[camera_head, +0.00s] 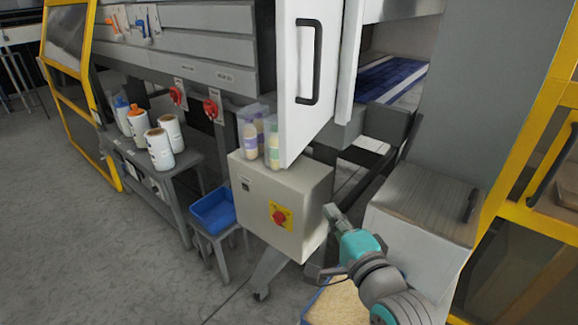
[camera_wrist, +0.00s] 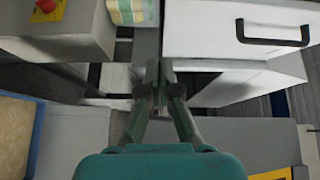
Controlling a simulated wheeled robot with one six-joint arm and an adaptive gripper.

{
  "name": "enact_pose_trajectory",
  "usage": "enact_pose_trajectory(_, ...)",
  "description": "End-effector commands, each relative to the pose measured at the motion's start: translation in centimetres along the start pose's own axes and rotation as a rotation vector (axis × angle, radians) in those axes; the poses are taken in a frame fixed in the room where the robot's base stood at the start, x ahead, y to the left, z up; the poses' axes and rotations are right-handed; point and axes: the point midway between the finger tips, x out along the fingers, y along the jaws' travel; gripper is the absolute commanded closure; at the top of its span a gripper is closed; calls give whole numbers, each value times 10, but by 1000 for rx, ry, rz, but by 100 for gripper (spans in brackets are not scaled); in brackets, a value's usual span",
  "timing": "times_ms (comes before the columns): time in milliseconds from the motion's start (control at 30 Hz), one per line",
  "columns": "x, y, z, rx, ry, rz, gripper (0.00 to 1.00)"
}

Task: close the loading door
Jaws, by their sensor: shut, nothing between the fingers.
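The loading door is a white panel (camera_head: 290,100) with a black bar handle (camera_head: 308,62). It stands swung open, at an angle to the machine front, beside the opening. In the wrist view the white door (camera_wrist: 200,30) with its black handle (camera_wrist: 272,40) shows at the upper right. My gripper (camera_head: 330,212) is below and right of the door, in front of the grey control box, apart from the handle. In the wrist view my gripper (camera_wrist: 160,72) has its fingers together with nothing between them, pointing near the door's lower left corner.
A grey control box (camera_head: 265,200) with a red button (camera_head: 280,216) stands left of my gripper. Several bottles in clear holders (camera_head: 262,138) stand on it by the door. A grey cabinet (camera_head: 420,235) is close on the right. A blue bin (camera_head: 213,210) sits on a stool.

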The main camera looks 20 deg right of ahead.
Motion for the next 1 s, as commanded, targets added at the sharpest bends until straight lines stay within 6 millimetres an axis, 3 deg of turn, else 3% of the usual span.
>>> enact_pose_trajectory(100, 6, -15, -2, 38, -5, -10, 100)
enact_pose_trajectory(367, 22, -19, -2, 55, -8, -10, 100)
enact_pose_trajectory(867, 111, -20, -2, 54, -7, -10, 100)
enact_pose_trajectory(1000, 124, -21, 15, 53, -9, -10, 100)
